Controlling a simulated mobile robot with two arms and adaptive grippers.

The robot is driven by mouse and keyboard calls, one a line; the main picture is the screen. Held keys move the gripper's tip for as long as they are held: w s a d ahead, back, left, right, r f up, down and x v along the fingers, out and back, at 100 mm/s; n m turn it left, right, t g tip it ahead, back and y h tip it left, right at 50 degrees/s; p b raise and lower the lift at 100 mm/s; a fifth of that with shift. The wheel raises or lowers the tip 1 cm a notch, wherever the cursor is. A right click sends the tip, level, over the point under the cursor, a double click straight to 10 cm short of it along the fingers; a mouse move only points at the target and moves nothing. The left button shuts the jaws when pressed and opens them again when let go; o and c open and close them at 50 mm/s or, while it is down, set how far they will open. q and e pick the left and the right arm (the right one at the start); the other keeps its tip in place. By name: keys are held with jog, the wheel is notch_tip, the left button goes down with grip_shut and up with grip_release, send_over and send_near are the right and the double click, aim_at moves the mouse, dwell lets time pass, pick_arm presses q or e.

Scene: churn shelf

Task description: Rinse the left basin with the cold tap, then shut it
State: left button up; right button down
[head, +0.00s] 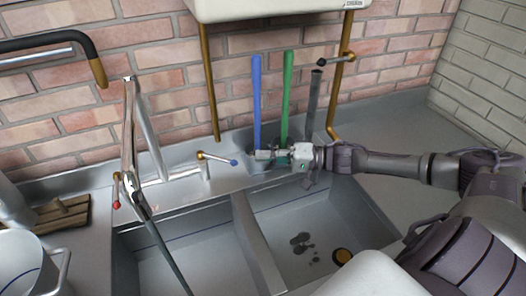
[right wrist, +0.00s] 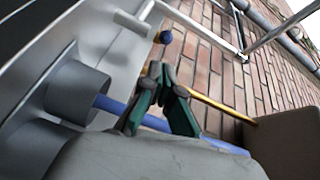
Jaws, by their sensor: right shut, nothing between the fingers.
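The cold tap lever (head: 220,158) has a blue tip and points right from a brass-capped post behind the basins. Its blue knob also shows in the right wrist view (right wrist: 165,37). My right gripper (head: 262,155) is shut and empty, just right of the blue tip; a small gap seems to separate them. Its closed fingertips show in the right wrist view (right wrist: 160,70). The left basin (head: 215,262) is partly crossed by a thin grey line below the chrome spout (head: 129,130); I cannot tell whether this is water. My left gripper is out of view.
A red-tipped lever (head: 117,192) is left of the spout. The right basin (head: 325,205) has dark spots and a brass-ringed drain. Blue (head: 257,95) and green (head: 287,90) rods stand upright behind my gripper. A white bucket (head: 20,262) stands at left; brass pipes rise behind.

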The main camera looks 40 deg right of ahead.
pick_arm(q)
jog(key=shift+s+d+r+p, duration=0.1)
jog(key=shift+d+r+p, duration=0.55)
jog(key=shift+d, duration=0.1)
pick_arm(e)
jog(key=x, duration=0.8)
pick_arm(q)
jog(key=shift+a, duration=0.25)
